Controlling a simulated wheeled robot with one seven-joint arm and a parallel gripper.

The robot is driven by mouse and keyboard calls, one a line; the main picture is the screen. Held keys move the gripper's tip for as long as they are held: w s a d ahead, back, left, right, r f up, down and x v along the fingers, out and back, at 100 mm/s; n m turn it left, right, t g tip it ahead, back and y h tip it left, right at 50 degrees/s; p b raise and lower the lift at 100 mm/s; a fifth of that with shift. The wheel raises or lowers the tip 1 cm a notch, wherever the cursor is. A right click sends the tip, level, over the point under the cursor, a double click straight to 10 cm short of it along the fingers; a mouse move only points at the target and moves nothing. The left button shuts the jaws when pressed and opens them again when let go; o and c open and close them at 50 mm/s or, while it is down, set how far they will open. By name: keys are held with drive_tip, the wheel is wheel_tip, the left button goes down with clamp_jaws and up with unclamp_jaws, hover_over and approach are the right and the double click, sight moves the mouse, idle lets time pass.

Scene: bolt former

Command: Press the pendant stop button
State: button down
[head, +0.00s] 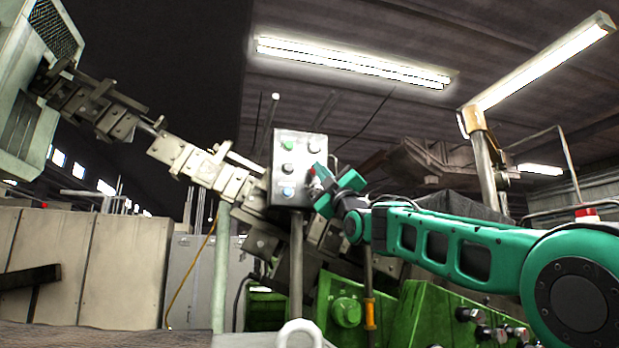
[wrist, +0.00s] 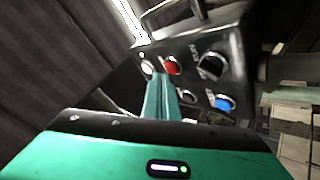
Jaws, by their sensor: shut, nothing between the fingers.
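The pendant (head: 297,140) is a grey control box on a post, left of my gripper (head: 318,186) in the head view. Its face shows a green button, a pale one, a dark one and a blue one. A red part shows at the box's right edge, beside my fingertips. In the wrist view the pendant (wrist: 240,60) carries a red button (wrist: 172,65), which I take as the stop button. My gripper (wrist: 161,78) is shut and empty, its tips just below and left of the red button. I cannot tell whether they touch it.
Other controls sit close by: a white button (wrist: 147,67), a black knob (wrist: 211,66) and a blue button (wrist: 224,103). A metal handle (wrist: 175,15) stands out from the box. Green machinery (head: 345,310) lies below the arm.

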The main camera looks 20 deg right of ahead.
drive_tip(key=shift+w, duration=0.8)
idle(0.9)
drive_tip(key=shift+s, duration=0.9)
drive_tip(key=shift+s, duration=2.5)
